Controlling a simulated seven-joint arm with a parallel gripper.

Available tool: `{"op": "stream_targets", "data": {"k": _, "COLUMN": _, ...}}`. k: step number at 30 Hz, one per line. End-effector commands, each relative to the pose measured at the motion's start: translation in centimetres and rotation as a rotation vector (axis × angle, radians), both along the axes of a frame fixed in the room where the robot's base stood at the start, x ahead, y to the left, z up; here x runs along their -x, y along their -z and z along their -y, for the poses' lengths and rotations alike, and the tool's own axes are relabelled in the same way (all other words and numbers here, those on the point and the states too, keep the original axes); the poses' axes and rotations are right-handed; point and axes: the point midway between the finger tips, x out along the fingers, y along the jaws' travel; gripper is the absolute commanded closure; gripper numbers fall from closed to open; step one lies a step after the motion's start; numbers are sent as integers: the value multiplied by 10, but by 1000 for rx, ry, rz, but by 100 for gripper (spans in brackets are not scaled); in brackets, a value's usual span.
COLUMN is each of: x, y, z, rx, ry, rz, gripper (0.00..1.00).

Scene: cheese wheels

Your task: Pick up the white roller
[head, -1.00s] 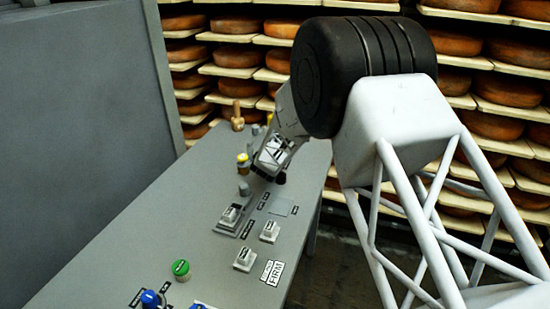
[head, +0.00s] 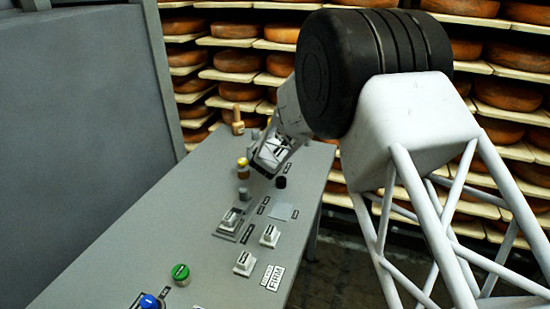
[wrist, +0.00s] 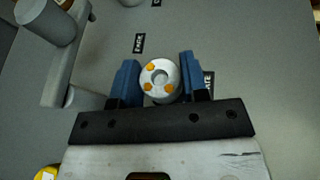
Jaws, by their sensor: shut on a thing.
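The white roller (wrist: 160,80) shows end-on in the wrist view, a round white end with a hole in the middle and orange dots around it. My gripper (wrist: 160,82) has its two blue fingers against its left and right sides. In the head view my gripper (head: 268,158) is over the far part of the grey table (head: 130,245); the roller cannot be made out there. The wrist view does not clearly show whether the roller touches the table.
A wooden-handled tool (head: 238,122) is farther back. Grey-white blocks, a green knob (head: 181,274) and a blue knob (head: 149,302) are nearer. Cheese shelves stand behind.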

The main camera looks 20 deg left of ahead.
Motion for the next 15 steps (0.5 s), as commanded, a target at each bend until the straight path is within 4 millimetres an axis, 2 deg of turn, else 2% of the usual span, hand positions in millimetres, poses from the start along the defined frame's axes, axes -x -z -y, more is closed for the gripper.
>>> {"op": "stream_targets", "data": {"k": 1, "x": 1, "y": -7, "z": 1, "rx": -1, "ry": 0, "rz": 1, "gripper": 86}}
{"op": "stream_targets", "data": {"k": 15, "x": 57, "y": -11, "z": 34, "rx": 0, "ry": 0, "rz": 1, "gripper": 86}}
